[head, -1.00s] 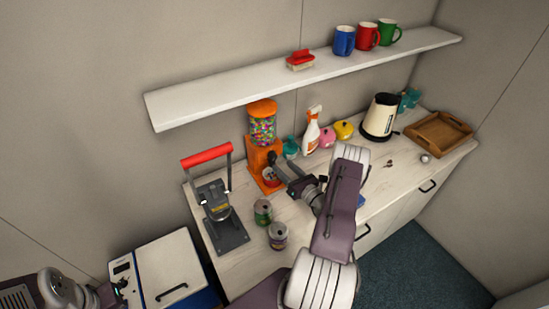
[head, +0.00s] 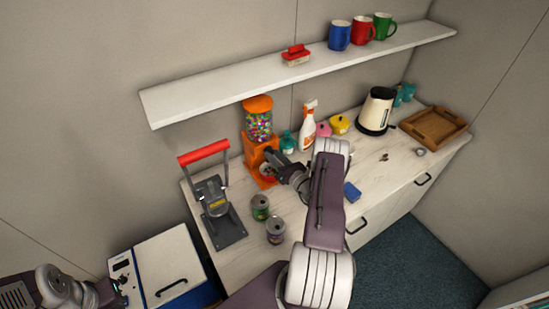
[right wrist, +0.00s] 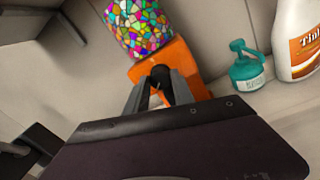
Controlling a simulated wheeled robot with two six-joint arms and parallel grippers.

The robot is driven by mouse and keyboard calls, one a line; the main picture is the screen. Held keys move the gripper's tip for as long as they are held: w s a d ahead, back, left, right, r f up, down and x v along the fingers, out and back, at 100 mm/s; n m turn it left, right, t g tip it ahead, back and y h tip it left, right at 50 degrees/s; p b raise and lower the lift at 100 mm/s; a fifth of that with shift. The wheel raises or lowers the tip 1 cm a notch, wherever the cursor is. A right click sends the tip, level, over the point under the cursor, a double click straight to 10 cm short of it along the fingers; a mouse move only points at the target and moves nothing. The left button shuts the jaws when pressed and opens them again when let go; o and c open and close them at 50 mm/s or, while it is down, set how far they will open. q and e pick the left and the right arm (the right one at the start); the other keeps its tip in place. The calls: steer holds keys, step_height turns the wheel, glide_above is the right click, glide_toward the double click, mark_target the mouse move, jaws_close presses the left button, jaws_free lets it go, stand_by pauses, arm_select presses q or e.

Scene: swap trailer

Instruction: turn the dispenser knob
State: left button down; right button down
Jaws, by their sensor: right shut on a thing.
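The dispenser (head: 256,150) is orange with a clear globe (head: 258,124) of coloured candy. It stands on the counter under the shelf, and its orange body (right wrist: 185,68) and globe (right wrist: 138,22) also show in the right wrist view. My right gripper (head: 269,158) is at the front of the dispenser. In the right wrist view its grey fingers (right wrist: 160,85) are shut on the dark dispenser knob (right wrist: 161,74), which they partly cover. My left gripper (head: 119,285) is far off at the lower left, too small to tell its jaws.
Two cans (head: 260,207) and a lever press (head: 218,208) stand left of my right arm. A teal bottle (head: 288,143) and a spray bottle (head: 307,128) stand close right of the dispenser. A blue block (head: 352,192) lies right of the arm. A shelf (head: 220,90) hangs above.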

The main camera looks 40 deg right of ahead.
arm_select(q)
step_height(320, 180, down, 2)
steer(key=shift+f+b, duration=0.1)
steer(key=shift+b, duration=0.5)
arm_select(e)
steer(key=m, duration=0.3)
steer(key=c, duration=1.1)
jaws_free()
